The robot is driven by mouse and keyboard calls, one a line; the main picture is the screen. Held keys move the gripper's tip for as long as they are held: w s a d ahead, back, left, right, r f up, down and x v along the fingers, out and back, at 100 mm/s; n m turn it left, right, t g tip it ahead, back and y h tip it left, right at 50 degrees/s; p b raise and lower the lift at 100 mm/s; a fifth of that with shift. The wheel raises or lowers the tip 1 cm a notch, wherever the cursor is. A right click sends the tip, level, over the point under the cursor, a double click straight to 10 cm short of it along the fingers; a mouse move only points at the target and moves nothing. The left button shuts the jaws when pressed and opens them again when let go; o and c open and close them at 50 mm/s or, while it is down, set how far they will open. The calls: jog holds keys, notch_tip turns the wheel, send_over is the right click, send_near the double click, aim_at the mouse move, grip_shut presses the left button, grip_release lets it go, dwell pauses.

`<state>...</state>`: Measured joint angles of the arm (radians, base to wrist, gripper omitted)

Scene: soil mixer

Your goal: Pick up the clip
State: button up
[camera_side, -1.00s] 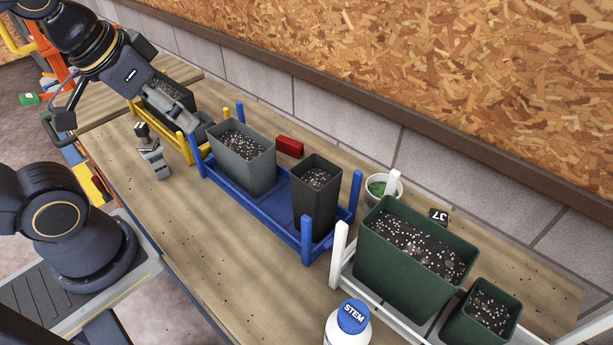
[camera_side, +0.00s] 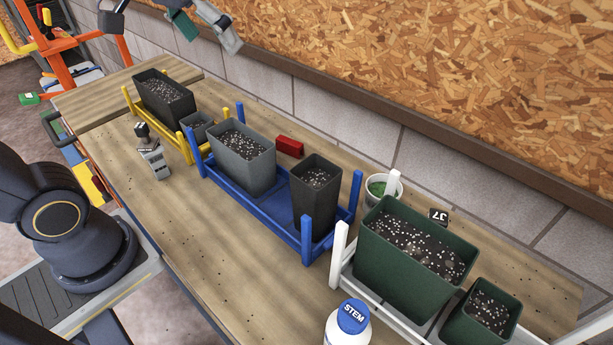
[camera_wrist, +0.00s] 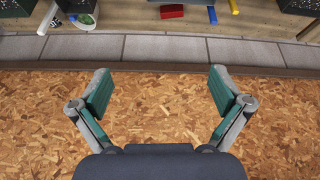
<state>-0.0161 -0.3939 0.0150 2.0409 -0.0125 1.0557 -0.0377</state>
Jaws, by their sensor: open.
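I cannot tell for sure which thing is the clip. A small black piece marked 37 (camera_side: 437,216) sits at the back rim of the large green pot (camera_side: 400,275). A small black and grey item (camera_side: 150,155) stands on the bench at the left. A red block (camera_side: 289,147) lies behind the blue rack, and it also shows at the top of the wrist view (camera_wrist: 172,12). My gripper (camera_side: 207,30) is high at the top of the side view, in front of the chipboard wall. Its teal-padded fingers (camera_wrist: 158,92) are spread wide, with nothing between them.
The blue rack (camera_side: 240,190) holds a grey and a black pot of soil. The yellow rack (camera_side: 178,142) is left of it, and a white rack (camera_side: 338,252) is at right. A bowl with green contents (camera_side: 383,187) and a STEM bottle (camera_side: 350,322) stand nearby.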

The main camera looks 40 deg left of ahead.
jog(key=w+a+f+g, duration=0.1)
jog(key=w, duration=0.8)
jog(key=n+g, duration=0.1)
jog(key=g, duration=0.2)
send_over(289, 141)
notch_tip(289, 141, down, 9)
jog(key=shift+g, duration=0.5)
jog(key=f, duration=1.8)
jog(key=shift+w+a, duration=0.2)
jog(key=shift+a, duration=0.15)
jog(key=f, duration=0.5)
jog(key=shift+s+d+f, duration=0.15)
jog(key=shift+d+f, duration=0.2)
jog(key=shift+f, duration=0.05)
jog(key=c, duration=0.8)
